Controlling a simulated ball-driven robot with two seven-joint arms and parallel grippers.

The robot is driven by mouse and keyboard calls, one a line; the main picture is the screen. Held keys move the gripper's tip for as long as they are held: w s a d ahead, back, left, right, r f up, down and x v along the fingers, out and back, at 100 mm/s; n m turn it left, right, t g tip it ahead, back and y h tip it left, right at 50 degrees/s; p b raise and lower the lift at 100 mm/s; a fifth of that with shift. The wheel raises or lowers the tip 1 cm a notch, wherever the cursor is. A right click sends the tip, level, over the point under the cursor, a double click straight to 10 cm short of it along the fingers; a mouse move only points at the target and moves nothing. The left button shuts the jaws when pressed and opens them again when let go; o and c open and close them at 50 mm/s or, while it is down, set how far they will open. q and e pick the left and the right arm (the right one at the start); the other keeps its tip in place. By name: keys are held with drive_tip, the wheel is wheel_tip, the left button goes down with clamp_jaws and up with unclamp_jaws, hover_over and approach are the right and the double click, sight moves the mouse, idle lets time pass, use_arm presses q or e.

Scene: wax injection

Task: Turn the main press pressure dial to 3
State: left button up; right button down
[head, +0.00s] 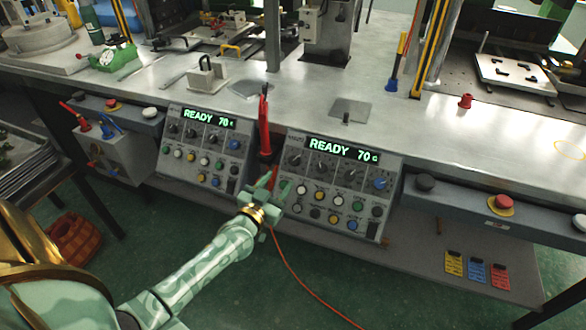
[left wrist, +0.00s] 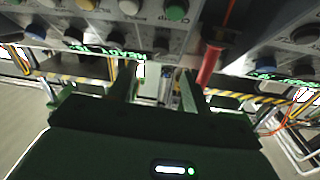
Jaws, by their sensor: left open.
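Two grey control panels hang on the bench front, a left panel (head: 185,168) and a right panel (head: 335,222). Each has a green "READY 70" display, a row of dark knobs ending in a blue knob, and coloured buttons. On the right panel are a dark knob (head: 321,170) and a blue knob (head: 380,184). The labels are too small to tell which is the main press pressure dial or its setting. My left gripper (head: 268,185) is by the right panel's left edge. In the left wrist view, its open fingers (left wrist: 160,92) have no dial between them. My right gripper is not in view.
A red-handled tool (head: 264,125) stands upright between the panels, close to my left gripper. An orange cable (head: 285,262) runs down to the floor. A red emergency button (head: 503,202) sits on the right box. The space in front of the right panel is clear.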

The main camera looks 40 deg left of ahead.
sight(293, 162)
use_arm(q)
drive_tip(key=w, duration=0.2)
drive_tip(key=w+b, duration=0.1)
drive_tip(key=w, duration=0.1)
drive_tip(key=w+a+b, duration=0.1)
drive_tip(key=w, duration=0.2)
drive_tip(key=shift+f, duration=0.2)
drive_tip(key=shift+w+a+r, duration=0.1)
drive_tip(key=shift+w+r, duration=0.05)
drive_tip(key=shift+w, duration=0.35)
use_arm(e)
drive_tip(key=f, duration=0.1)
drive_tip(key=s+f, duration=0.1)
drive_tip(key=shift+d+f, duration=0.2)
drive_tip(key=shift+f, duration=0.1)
use_arm(q)
drive_tip(key=c, duration=1)
drive_tip(key=shift+o, duration=0.2)
